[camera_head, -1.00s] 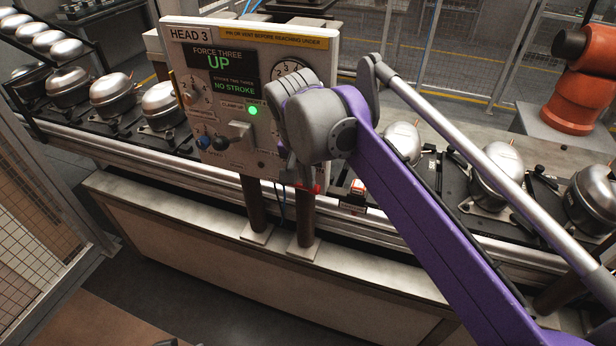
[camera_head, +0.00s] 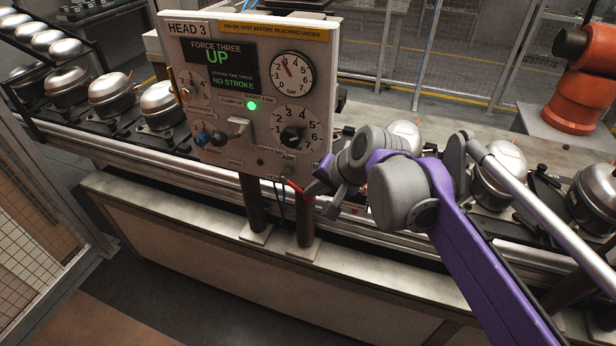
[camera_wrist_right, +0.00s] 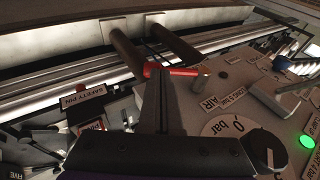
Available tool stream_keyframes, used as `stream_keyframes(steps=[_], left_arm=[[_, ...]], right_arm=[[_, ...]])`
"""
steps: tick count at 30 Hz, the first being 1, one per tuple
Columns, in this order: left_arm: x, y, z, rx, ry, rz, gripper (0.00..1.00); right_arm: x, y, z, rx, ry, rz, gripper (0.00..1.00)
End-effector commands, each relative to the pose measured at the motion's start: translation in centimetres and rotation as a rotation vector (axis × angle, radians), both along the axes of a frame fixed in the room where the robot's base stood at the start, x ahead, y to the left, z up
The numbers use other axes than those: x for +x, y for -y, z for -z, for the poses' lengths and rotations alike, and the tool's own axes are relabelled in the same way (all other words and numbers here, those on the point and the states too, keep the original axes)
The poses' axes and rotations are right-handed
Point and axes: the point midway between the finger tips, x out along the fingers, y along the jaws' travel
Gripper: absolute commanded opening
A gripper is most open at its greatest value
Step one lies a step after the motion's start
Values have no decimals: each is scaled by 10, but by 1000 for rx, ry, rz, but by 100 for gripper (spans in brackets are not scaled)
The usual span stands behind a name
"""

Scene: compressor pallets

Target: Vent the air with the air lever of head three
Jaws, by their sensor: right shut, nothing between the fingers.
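The head three panel (camera_head: 225,160) shows "FORCE THREE UP" and "NO STROKE", with a green light lit. The red air lever (camera_head: 296,187) sticks out at the panel's lower right edge, below the AIR label. In the right wrist view the lever (camera_wrist_right: 175,71) runs sideways from a brass-coloured pivot. My right gripper (camera_head: 316,191) is shut and empty, with its fingertips (camera_wrist_right: 152,72) at the lever's free end. I cannot tell whether they touch. The pressure gauge (camera_head: 292,75) has its needle pointing up and left. My left gripper is out of view.
A black regulator knob (camera_head: 291,135) sits above the lever. A safety pin tag (camera_wrist_right: 84,97) is near my gripper in the wrist view. Two posts (camera_head: 305,219) carry the panel. Compressors (camera_head: 112,95) stand along the conveyor. An orange robot (camera_head: 580,85) is at the right.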

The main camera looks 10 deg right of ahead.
Motion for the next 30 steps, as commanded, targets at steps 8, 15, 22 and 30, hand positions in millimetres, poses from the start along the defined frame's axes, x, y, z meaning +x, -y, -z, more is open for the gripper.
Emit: stream_keyframes(steps=[8, 15, 22, 30], left_arm=[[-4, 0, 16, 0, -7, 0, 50], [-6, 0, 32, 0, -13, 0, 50], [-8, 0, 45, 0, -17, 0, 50], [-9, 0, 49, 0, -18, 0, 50]], right_arm=[[1, -1, 23, 218, 147, 3, 0], [5, -6, 39, 407, 275, 1, 0], [10, -15, 51, 581, 391, -1, 0], [16, -24, 57, 633, 426, -3, 0]])
